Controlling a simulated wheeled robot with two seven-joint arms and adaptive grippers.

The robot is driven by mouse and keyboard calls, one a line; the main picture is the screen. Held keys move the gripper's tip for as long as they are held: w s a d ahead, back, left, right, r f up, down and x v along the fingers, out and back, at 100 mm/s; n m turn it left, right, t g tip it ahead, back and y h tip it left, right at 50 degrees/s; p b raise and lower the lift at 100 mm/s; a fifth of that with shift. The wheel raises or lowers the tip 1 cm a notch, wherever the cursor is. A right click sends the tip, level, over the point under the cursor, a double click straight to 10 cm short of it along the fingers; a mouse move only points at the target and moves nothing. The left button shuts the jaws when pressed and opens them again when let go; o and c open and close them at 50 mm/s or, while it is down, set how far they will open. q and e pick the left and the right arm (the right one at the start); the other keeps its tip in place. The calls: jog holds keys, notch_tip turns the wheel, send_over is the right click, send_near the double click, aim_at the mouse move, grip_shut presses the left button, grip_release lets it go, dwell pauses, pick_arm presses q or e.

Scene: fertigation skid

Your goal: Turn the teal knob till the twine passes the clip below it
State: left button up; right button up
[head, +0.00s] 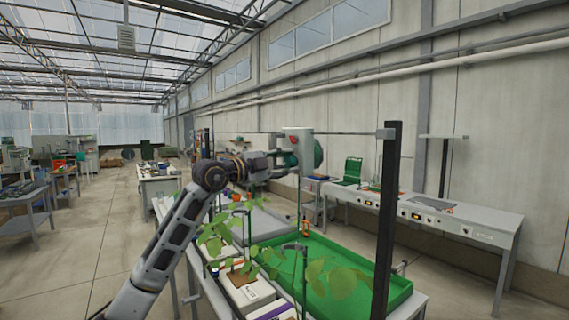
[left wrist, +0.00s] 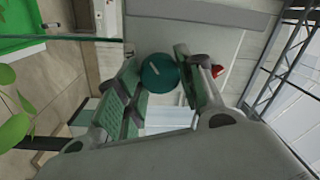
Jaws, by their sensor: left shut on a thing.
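The teal knob (left wrist: 160,73) shows in the left wrist view with a pale line across its face. It sits between the two fingers of my left gripper (left wrist: 157,88), which is shut on it. In the head view, my left gripper (head: 283,162) reaches the pale box (head: 301,137) on the overhead rail; the knob is hidden there by the fingers. A green disc (head: 319,153) is on the box's far side. A thin green line, seemingly the twine (head: 299,196), hangs below the box. A small grey clip-like piece (head: 293,247) is lower, among the leaves. Whether the twine passes it is unclear.
A dark upright post (head: 388,215) stands right of the box. Leafy plants (head: 245,235) and a green tray (head: 345,258) are below my arm. A red part (left wrist: 217,70) is close beside one finger. A long bench (head: 440,213) runs along the right wall.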

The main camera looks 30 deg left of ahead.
pick_arm(q)
jog(key=shift+f, duration=0.1)
pick_arm(e)
jog(key=shift+d, duration=0.2)
pick_arm(q)
jog(key=o, duration=0.7)
jog(key=shift+o, duration=0.2)
pick_arm(e)
jog(key=shift+d, duration=0.6)
pick_arm(q)
jog(key=shift+v, duration=1)
jog(key=v, duration=1)
pick_arm(e)
jog(key=shift+a, duration=0.45)
